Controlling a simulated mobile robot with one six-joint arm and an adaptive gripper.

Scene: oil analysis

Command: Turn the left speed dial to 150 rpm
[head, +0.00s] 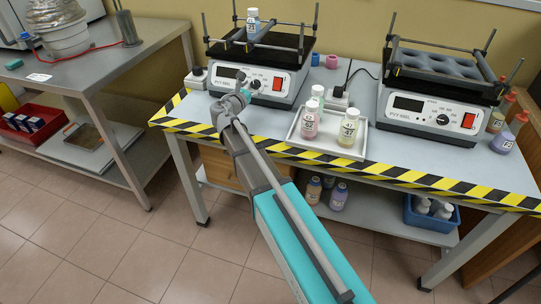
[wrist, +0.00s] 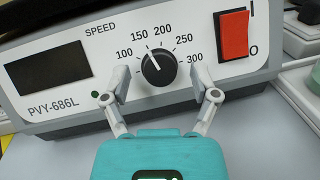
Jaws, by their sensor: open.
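The left shaker (head: 262,82) stands at the back left of the table. In the wrist view its black speed dial (wrist: 158,68) sits at the middle of a printed scale from 100 to 300. The dial's white mark points up and slightly left, toward about 150; the exact reading is hard to tell. My gripper (wrist: 160,80) is open, with one finger on each side of the dial and a gap visible on both sides. In the head view my gripper (head: 244,90) is in front of the left shaker's panel and partly hides it.
A red power switch (wrist: 233,35) is right of the dial, and a dark display (wrist: 49,76) is left. A white tray with bottles (head: 325,139) stands right of my gripper. A second shaker (head: 430,110) stands farther right. Striped tape (head: 390,173) marks the table's front edge.

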